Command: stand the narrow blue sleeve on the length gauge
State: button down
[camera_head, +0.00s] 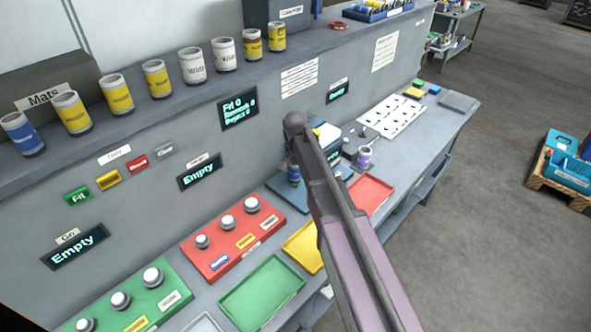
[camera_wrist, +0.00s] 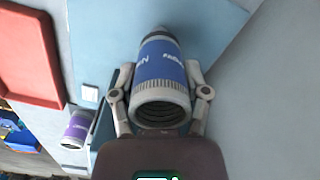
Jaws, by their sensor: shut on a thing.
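My gripper (camera_wrist: 160,78) is shut on a blue sleeve (camera_wrist: 161,62) with grey ribbed ends, one finger on each side. In the wrist view the sleeve's open end faces the camera, and a pale blue plate (camera_wrist: 92,93) lies behind it. I cannot tell whether the far end touches the plate. In the head view the blue sleeve (camera_head: 294,174) shows small, left of my arm, above or at a blue plate (camera_head: 286,196). My arm covers much of this spot. I cannot tell for sure which fixture is the length gauge.
A purple-labelled sleeve (camera_head: 364,157) stands near a red tray (camera_head: 371,194); it also shows in the wrist view (camera_wrist: 78,128). Yellow (camera_head: 303,247) and green (camera_head: 262,292) trays lie nearer. Several sleeves line the shelf.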

jog(key=shift+f+b, duration=1.35)
jog(key=shift+f, duration=0.2)
jog(key=shift+f, duration=0.15)
grip_release()
jog(key=shift+r, duration=0.2)
dwell(0.6)
